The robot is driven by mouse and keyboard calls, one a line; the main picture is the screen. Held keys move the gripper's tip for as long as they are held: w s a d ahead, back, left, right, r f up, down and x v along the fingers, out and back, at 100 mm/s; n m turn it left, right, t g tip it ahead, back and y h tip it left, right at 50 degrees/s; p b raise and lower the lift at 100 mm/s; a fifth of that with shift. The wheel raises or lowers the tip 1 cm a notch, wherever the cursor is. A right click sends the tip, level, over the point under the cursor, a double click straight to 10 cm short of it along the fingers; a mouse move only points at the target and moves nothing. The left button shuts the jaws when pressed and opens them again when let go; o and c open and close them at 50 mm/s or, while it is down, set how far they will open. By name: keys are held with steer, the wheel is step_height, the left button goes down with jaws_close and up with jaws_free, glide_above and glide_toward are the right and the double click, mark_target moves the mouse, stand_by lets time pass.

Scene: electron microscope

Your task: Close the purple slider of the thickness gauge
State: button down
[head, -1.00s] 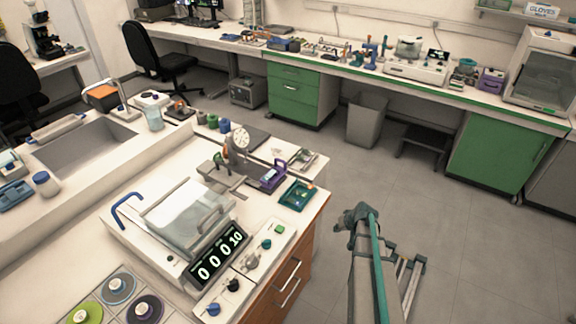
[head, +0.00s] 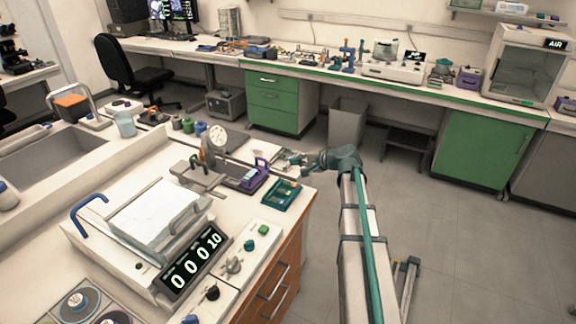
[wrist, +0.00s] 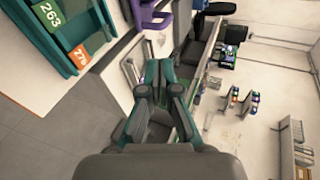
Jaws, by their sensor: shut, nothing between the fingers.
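The thickness gauge stands on the near bench in the head view, with a round white dial (head: 217,137) on a dark stand and a grey base. A purple part (head: 256,176), which looks like the slider, sits at the right end of the base. Its exact position is too small to tell. A purple piece (wrist: 154,14) also shows at the top of the wrist view, cut by the frame edge. My gripper (wrist: 158,64) has its fingers together and empty. In the head view my gripper (head: 300,160) is at the bench edge, right of the purple part and apart from it.
A teal tray (head: 282,195) with coloured tags lies right of the gauge; it fills the upper left of the wrist view (wrist: 40,40). A balance-like instrument with a display (head: 192,258) stands in front. Open floor (head: 400,210) lies right of the bench.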

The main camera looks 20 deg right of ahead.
steer(key=p+x, duration=0.2)
steer(key=x, duration=1.1)
steer(key=shift+s, duration=0.1)
